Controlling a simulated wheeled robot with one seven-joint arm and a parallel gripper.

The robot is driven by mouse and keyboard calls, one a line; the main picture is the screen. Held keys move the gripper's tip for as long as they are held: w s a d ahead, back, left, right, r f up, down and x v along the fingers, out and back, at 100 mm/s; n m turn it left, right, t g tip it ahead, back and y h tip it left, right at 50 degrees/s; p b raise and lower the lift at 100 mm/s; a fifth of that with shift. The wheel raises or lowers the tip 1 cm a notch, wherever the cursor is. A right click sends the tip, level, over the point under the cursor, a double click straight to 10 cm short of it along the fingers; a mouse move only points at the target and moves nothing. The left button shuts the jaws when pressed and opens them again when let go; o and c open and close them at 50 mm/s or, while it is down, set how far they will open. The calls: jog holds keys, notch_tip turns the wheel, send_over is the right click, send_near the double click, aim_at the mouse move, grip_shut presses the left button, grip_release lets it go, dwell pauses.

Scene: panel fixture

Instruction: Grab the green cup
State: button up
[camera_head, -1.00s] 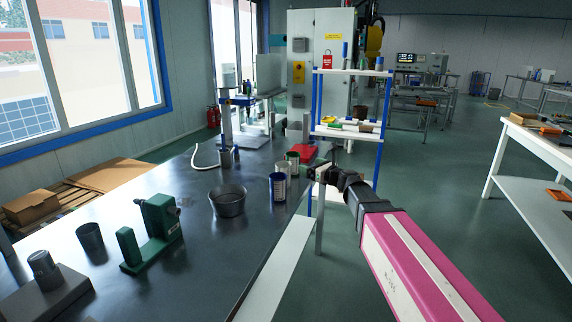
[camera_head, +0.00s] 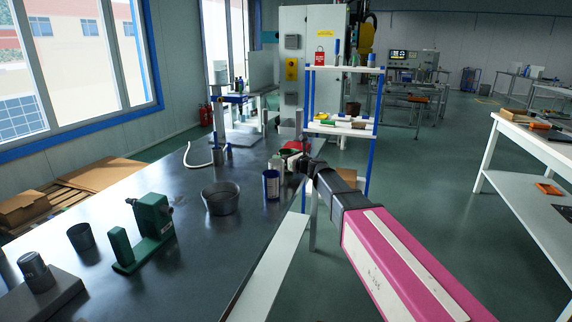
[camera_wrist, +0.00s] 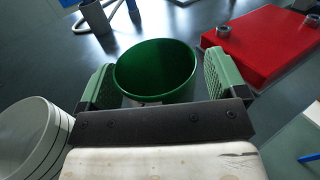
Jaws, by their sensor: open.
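The green cup (camera_wrist: 155,72) stands upright on the dark table, its open mouth facing up in the wrist view. My gripper (camera_wrist: 159,62) is open, with one green pad on each side of the cup. I cannot tell whether the pads touch it. In the head view, only a little of the green cup (camera_head: 286,153) shows at the far right end of the table, behind nearer containers and beside my gripper (camera_head: 301,165).
A white container (camera_wrist: 30,140) stands close left of my gripper, and a red fixture (camera_wrist: 265,45) lies to the right. A grey cup (camera_wrist: 95,17) is beyond. A blue can (camera_head: 271,184) and a dark pot (camera_head: 220,198) stand nearer on the table (camera_head: 190,260).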

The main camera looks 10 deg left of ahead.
jog(key=c, duration=1)
